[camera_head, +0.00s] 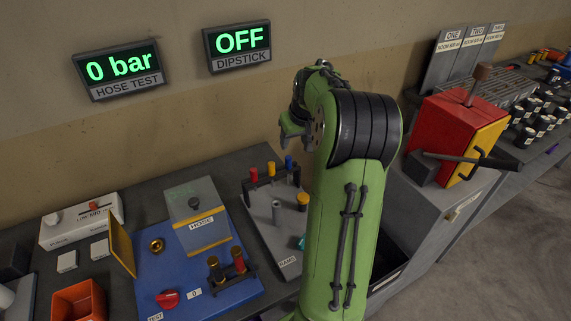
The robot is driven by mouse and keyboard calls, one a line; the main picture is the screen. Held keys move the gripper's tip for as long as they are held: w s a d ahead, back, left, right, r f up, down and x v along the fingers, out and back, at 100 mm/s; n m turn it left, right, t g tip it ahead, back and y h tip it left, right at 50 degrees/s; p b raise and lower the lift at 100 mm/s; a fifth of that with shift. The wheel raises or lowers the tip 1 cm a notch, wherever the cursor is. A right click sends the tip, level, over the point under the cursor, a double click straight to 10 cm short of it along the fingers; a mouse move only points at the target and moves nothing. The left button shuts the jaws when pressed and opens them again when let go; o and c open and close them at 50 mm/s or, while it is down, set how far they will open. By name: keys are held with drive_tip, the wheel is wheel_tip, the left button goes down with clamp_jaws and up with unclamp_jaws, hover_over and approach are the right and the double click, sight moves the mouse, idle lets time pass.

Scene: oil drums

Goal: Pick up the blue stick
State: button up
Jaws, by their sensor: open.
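A small blue-topped stick (289,162) stands upright in a dark rack (262,185) on the bench, at the right end of a row. A yellow-topped stick (271,170) and a red-topped stick (254,175) stand to its left in the same rack. Only the upper part of the blue stick shows clearly. My gripper (290,143) is open and appears empty. In the picture it is just above the blue stick, apart from it; its exact height and depth are hard to tell. My green arm hides the area to the right of the rack.
A grey board (287,263) with a grey cylinder and other small parts lies before the rack. A blue hose-test panel (205,275) is to the left. A red and yellow machine (460,130) with a dark lever stands to the right. The wall display (237,46) reads OFF, DIPSTICK.

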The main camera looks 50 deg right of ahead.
sight(289, 158)
drive_tip(key=x, duration=0.6)
drive_tip(key=shift+w+d+f, duration=0.1)
drive_tip(key=shift+f, duration=0.2)
drive_tip(key=b+x, duration=0.1)
drive_tip(key=x, duration=0.5)
drive_tip(key=shift+c, duration=0.4)
clamp_jaws()
